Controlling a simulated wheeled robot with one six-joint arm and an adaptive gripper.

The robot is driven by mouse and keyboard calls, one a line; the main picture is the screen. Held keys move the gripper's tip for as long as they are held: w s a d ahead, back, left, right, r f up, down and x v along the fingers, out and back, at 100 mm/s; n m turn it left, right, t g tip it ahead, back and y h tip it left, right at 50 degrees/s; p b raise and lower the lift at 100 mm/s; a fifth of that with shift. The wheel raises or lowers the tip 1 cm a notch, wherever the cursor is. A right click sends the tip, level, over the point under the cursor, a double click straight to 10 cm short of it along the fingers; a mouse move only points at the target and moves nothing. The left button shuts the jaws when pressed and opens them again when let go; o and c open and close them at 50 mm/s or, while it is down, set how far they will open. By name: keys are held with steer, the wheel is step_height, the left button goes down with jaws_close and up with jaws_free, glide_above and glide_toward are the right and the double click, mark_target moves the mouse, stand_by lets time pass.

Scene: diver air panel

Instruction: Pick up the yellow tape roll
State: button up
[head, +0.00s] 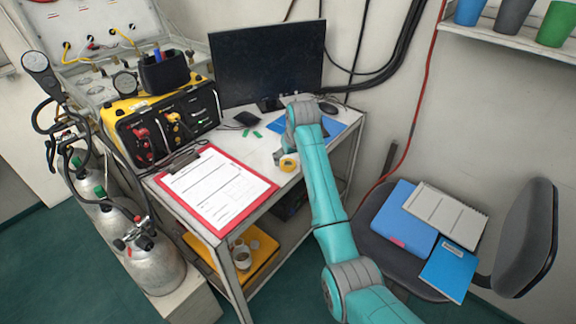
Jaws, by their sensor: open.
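The yellow tape roll (289,163) lies on the white desk top near its front edge, right of the red clipboard. My teal arm reaches in from the lower right and bends at a grey joint above the desk. My gripper (281,154) is a small grey shape just behind and left of the tape roll, partly hidden by my arm. It is open and does not hold the roll. I cannot tell whether a finger touches the roll.
The red clipboard (216,187) with paper covers the desk's front left. A yellow-black case (162,122), a monitor (268,62) and a blue folder (335,128) stand or lie behind. Gas cylinders (150,262) stand left. A chair with folders (405,220) is at right.

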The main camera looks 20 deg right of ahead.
mark_target(287, 166)
steer(key=shift+x, duration=1.55)
steer(key=c, duration=1.1)
steer(key=shift+r, duration=0.1)
